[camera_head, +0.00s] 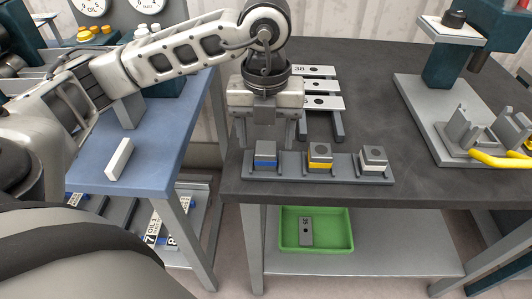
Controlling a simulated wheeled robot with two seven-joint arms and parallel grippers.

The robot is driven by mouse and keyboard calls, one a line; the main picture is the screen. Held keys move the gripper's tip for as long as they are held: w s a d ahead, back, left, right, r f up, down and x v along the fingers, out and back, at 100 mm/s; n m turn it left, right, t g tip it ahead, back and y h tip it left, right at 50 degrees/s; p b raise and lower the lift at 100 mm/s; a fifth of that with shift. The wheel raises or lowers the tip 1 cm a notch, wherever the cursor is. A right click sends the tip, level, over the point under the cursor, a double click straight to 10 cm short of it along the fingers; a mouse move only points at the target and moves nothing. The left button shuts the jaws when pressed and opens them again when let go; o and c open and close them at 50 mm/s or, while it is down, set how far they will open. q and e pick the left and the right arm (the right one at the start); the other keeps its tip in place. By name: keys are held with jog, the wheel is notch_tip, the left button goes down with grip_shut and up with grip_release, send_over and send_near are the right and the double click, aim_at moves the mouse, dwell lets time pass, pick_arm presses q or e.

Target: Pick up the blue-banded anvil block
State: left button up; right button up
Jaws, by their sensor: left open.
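The blue-banded anvil block (265,155) is a grey block with a blue band. It stands at the left end of a grey rack (292,178) near the front edge of the dark table. My left gripper (269,146) points down over it, with one finger on each side of the block's upper part. The fingers are open, and whether they touch the block cannot be told. My right gripper is out of view.
The rack also holds a yellow-banded block (320,157) and a white-banded block (372,160). Labelled plates (321,87) lie behind. A press (447,60) stands at right on the dark table (375,85). A green tray (343,230) sits on the shelf below.

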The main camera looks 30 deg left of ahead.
pick_arm(q)
notch_tip(320, 180, down, 2)
jog(key=shift+f, duration=0.15)
jog(key=c, duration=1.3)
